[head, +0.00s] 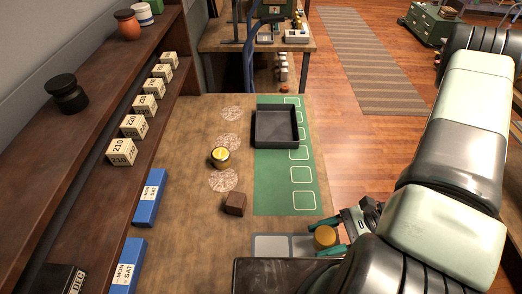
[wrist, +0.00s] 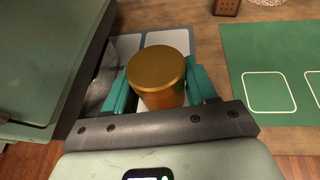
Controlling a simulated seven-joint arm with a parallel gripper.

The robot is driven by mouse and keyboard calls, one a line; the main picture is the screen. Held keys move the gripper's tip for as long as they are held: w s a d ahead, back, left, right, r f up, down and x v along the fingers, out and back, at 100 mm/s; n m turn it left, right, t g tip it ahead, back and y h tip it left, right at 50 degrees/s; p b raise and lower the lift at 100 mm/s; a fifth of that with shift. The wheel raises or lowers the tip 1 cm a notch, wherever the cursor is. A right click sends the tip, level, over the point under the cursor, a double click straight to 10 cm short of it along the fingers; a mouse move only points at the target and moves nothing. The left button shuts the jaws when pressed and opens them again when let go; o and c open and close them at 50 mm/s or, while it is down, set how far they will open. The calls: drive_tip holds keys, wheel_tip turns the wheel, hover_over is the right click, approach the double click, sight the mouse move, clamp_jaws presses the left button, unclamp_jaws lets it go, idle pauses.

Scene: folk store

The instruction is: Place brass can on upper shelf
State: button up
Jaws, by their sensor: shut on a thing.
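The brass can (head: 325,237) is a short golden cylinder at the near right of the table. It also shows upright in the wrist view (wrist: 158,78). My gripper (head: 334,243) is shut on it, with a teal finger on each side of the can. In the wrist view my gripper (wrist: 160,88) holds it over or on a grey panel; I cannot tell whether it touches the surface. The upper shelf (head: 75,135) runs along the left and carries a black jar (head: 66,93), an orange pot (head: 127,25) and a white jar (head: 143,13).
On the table (head: 190,245) are a yellow-topped can (head: 220,156), a brown block (head: 234,204) and a dark tray (head: 277,127) on a green mat (head: 270,190). Several numbered boxes (head: 122,151) line the lower shelf. The upper shelf's near part is clear.

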drive_tip(key=w+d+r+m+t, duration=0.1)
drive_tip(key=w+r+m+t, duration=0.15)
drive_tip(key=w+r, duration=0.5)
drive_tip(key=w+r+m+t, duration=0.25)
drive_tip(key=w+r, duration=0.25)
drive_tip(key=w, duration=0.5)
drive_tip(key=w+a+r+m+t, duration=0.1)
drive_tip(key=w+a+r, duration=0.15)
drive_tip(key=r, duration=0.35)
drive_tip(key=w+a+r+t+h, duration=0.1)
drive_tip(key=w+a+r, duration=0.1)
drive_tip(key=w+r, duration=0.3)
drive_tip(key=w+a+r+m+t, duration=0.1)
drive_tip(key=w+a+r, duration=0.1)
drive_tip(key=r, duration=0.6)
wheel_tip(320, 180, up, 12)
drive_tip(key=n+g+y, duration=0.2)
drive_tip(key=n+g, duration=0.5)
drive_tip(key=g, duration=0.1)
hover_over(100, 77)
wheel_tip(100, 77, down, 10)
drive_tip(key=shift+r, duration=0.15)
